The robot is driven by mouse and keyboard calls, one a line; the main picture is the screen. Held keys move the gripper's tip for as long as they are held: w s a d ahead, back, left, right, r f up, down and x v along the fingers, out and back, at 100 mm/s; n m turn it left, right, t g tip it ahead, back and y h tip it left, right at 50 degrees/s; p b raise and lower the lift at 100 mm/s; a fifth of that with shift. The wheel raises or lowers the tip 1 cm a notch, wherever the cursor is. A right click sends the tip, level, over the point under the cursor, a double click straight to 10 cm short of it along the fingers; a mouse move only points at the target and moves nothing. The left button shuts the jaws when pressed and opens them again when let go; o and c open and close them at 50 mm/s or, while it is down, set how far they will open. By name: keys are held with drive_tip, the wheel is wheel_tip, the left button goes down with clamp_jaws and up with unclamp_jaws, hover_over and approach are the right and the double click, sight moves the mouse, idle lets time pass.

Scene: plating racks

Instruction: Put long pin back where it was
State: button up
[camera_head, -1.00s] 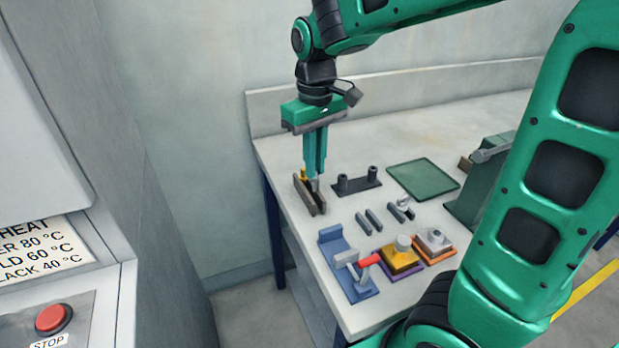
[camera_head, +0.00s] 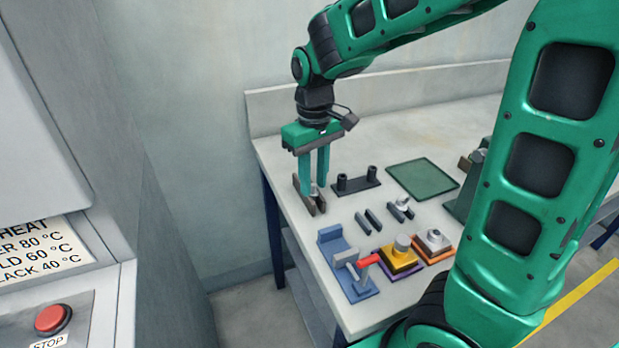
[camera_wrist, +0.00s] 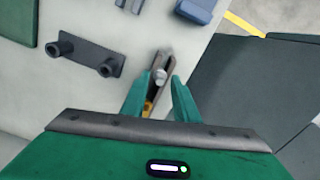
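My gripper (camera_head: 313,190) is at the back left of the table, pointing down over a dark holder of two side walls (camera_head: 319,204). Its fingers are spread apart. In the wrist view, my open gripper (camera_wrist: 162,95) has a finger on either side of the holder (camera_wrist: 166,58). A light grey rounded piece, seemingly the long pin (camera_wrist: 160,76), shows between the walls and between the fingertips, with a gap to each finger. A yellow bit (camera_wrist: 148,107) shows at the holder's near end. How deep the pin sits is hidden.
A black plate with two posts (camera_head: 357,181) stands just right of the holder. A low wall backs the table.

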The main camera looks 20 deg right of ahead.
sight(313, 184)
drive_tip(key=shift+r, duration=0.15)
wheel_tip(313, 184, up, 12)
drive_tip(key=shift+r, duration=0.15)
idle(0.5)
drive_tip(key=s+d+f+m, duration=0.3)
drive_tip(key=s+d+f, duration=0.1)
drive_tip(key=s, duration=0.3)
drive_tip(key=s+d+f+m, duration=0.3)
drive_tip(key=s+d, duration=0.4)
drive_tip(key=s, duration=0.1)
drive_tip(key=s+d+f+m, duration=0.3)
drive_tip(key=s+d+f, duration=0.1)
drive_tip(key=s+d, duration=0.2)
drive_tip(key=shift+s+f, duration=0.35)
drive_tip(key=shift+s, duration=0.45)
